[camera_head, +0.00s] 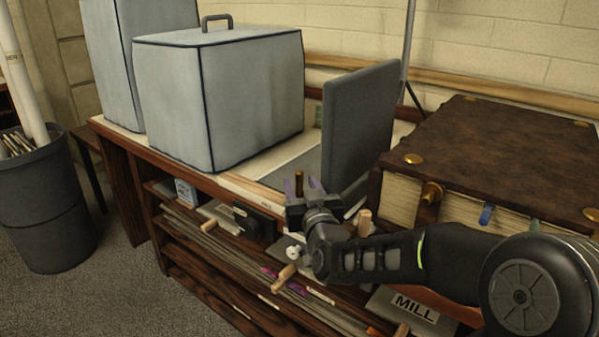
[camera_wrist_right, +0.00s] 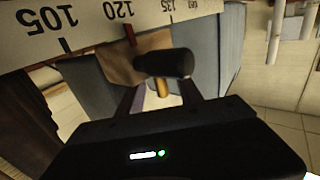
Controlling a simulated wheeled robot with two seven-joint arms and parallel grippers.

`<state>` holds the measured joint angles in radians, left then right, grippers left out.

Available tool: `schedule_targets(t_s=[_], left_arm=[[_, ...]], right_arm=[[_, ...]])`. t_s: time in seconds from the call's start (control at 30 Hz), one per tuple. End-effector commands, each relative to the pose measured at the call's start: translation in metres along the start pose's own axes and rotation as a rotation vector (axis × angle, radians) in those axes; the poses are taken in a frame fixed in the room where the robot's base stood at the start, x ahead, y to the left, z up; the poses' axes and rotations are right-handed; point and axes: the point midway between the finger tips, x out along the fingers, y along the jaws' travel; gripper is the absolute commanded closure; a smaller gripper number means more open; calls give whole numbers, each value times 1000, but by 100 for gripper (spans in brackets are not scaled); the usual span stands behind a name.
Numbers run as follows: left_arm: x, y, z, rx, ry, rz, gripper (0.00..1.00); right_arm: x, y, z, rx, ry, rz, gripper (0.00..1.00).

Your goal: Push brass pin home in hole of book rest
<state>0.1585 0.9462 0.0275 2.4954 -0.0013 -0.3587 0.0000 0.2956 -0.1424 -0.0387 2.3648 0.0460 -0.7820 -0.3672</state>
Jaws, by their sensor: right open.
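A small brass pin (camera_head: 299,184) stands upright near the front edge of the worktop, beside the fingers of my right gripper (camera_head: 305,188). The gripper is open; I cannot tell whether its fingers touch the pin. In the right wrist view, a brass-coloured piece (camera_wrist_right: 163,88) and a dark cylinder (camera_wrist_right: 165,63) show between the right gripper's fingers (camera_wrist_right: 160,95). The book rest appears to be the upright grey panel (camera_head: 360,125) behind the gripper. Its hole cannot be made out. My left gripper is not in view.
A large brown leather book (camera_head: 490,140) with brass fittings lies at right. A grey covered box (camera_head: 220,95) stands at left on the wooden bench. Shelves (camera_head: 225,262) with wooden handles sit below. A dark bin (camera_head: 45,200) stands on the floor.

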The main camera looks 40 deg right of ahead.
Motion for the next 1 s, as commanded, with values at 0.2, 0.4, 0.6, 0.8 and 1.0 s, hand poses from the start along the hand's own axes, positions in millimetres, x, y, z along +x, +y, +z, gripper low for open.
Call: schedule_targets(t_s=[0.2,0.4,0.6,0.8,1.0], left_arm=[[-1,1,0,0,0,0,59],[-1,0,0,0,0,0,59],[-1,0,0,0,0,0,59],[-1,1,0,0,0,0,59],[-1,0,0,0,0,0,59]], right_arm=[[-27,0,-1,0,1,0,57],[-30,0,0,0,0,0,57],[-30,0,0,-1,0,0,57],[-30,0,0,-1,0,0,57],[-30,0,0,-1,0,0,57]])
